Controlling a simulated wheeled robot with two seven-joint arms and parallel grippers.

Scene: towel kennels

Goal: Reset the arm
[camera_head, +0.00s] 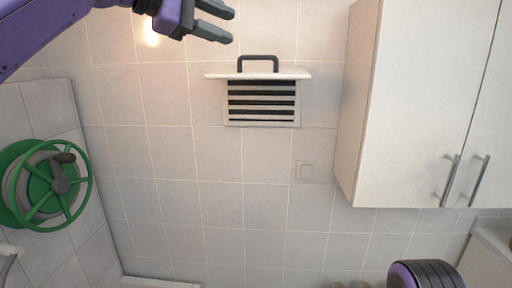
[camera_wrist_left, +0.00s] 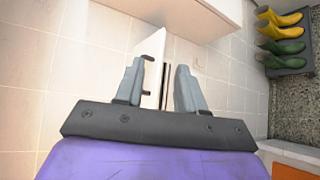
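My left gripper (camera_head: 222,23) is at the top of the head view, its purple arm coming in from the upper left. Its two grey fingers are spread apart with nothing between them. In the left wrist view the same gripper (camera_wrist_left: 158,85) is open, with a gap between the fingers. Beyond that gap shows a vent with a dark handle (camera_wrist_left: 152,92). In the head view this handle (camera_head: 258,63) sits on a white flap above the slatted vent (camera_head: 262,102), below and right of the gripper and apart from it. My right gripper's fingers are not visible.
A green hose reel (camera_head: 48,185) is on the left wall. White cabinets (camera_head: 425,100) with bar handles fill the right. Yellow and green boots (camera_wrist_left: 282,32) stand on a rack in the wrist view. The tiled wall's middle is clear.

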